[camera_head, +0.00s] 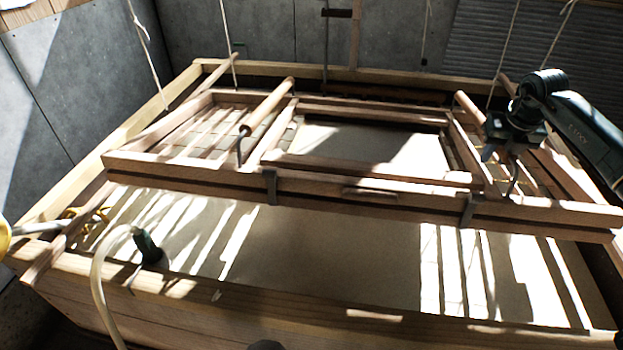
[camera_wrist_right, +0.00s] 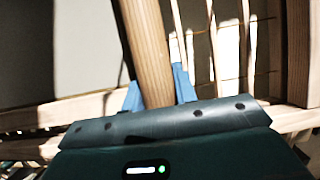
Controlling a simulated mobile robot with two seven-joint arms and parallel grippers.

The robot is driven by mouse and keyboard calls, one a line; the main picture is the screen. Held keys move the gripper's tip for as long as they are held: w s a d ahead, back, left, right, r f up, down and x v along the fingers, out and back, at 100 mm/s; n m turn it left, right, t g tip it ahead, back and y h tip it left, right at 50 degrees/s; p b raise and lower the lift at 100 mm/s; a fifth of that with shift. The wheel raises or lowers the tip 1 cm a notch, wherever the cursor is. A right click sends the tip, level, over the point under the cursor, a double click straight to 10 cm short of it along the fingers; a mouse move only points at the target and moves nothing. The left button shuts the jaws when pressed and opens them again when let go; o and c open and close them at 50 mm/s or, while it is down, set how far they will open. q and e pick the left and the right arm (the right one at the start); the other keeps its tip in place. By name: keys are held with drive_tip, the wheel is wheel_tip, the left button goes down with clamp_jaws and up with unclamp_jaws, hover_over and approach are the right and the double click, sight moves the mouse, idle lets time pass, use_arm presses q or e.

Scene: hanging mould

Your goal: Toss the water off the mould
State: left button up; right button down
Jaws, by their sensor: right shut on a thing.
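The mould (camera_head: 340,183) is a wooden frame with dark metal clasps on its near rail. It lies across the vat, above the pale liquid (camera_head: 300,255), with a pale panel inside its middle opening. Two round wooden handles cross it; the left handle (camera_head: 268,105) is free. My right gripper (camera_head: 492,150) is at the right handle (camera_head: 468,105). In the right wrist view its blue fingertips (camera_wrist_right: 158,92) are shut on both sides of the wooden handle (camera_wrist_right: 148,45). Whether water lies on the mould I cannot tell. My left gripper is out of view.
The wooden vat (camera_head: 240,305) surrounds the mould. A pale hose with a dark green end (camera_head: 148,248) hangs over its near left rim. Ropes (camera_head: 228,45) hang from above. A yellow object (camera_head: 4,236) shows at the left edge. Concrete walls stand behind.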

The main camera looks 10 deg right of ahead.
drive_tip(key=shift+w+r, duration=0.2)
drive_tip(key=shift+r, duration=0.2)
drive_tip(key=f+t+b, duration=0.1)
drive_tip(key=b, duration=0.1)
drive_tip(key=s+f+b, duration=0.1)
drive_tip(key=f+b, duration=0.1)
drive_tip(key=shift+t+h+b, duration=0.3)
drive_tip(key=shift+t+b, duration=0.05)
drive_tip(key=shift+t, duration=0.05)
drive_tip(key=shift+s+a+f+b, duration=0.15)
drive_tip(key=shift+f+b, duration=0.1)
drive_tip(key=shift+b, duration=0.15)
drive_tip(key=c, duration=1)
unclamp_jaws()
drive_tip(key=shift+f, duration=0.15)
drive_tip(key=shift+c, duration=0.2)
